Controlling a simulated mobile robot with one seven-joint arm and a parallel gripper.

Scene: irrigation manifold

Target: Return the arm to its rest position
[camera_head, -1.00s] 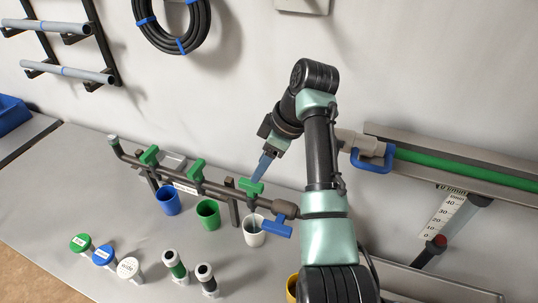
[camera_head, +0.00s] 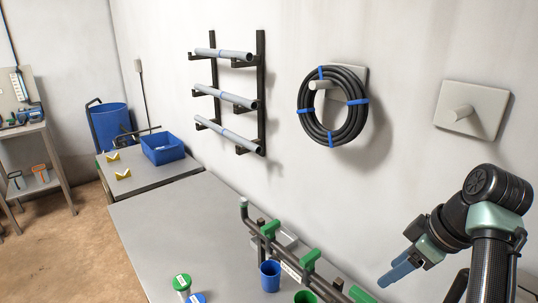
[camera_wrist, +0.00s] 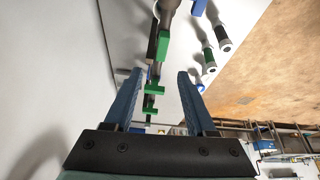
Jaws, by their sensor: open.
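My gripper (camera_head: 397,271) is at the right of the head view, raised in front of the wall, with blue fingers pointing down to the left. In the wrist view my gripper (camera_wrist: 160,82) shows two blue fingers spread apart with nothing held between them. The manifold pipe (camera_head: 278,250) with green valve handles stands on the bench below and to the left of the gripper. In the wrist view a green valve handle (camera_wrist: 153,88) appears between the fingers, farther away. The lower arm is cut off by the head view's edge.
A blue cup (camera_head: 269,277) and a green cup (camera_head: 305,297) stand by the manifold. A coiled black hose (camera_head: 305,112) and a pipe rack (camera_head: 261,95) are on the wall. A blue bin (camera_head: 162,148) sits on a side table. The grey bench (camera_head: 175,235) is largely clear at left.

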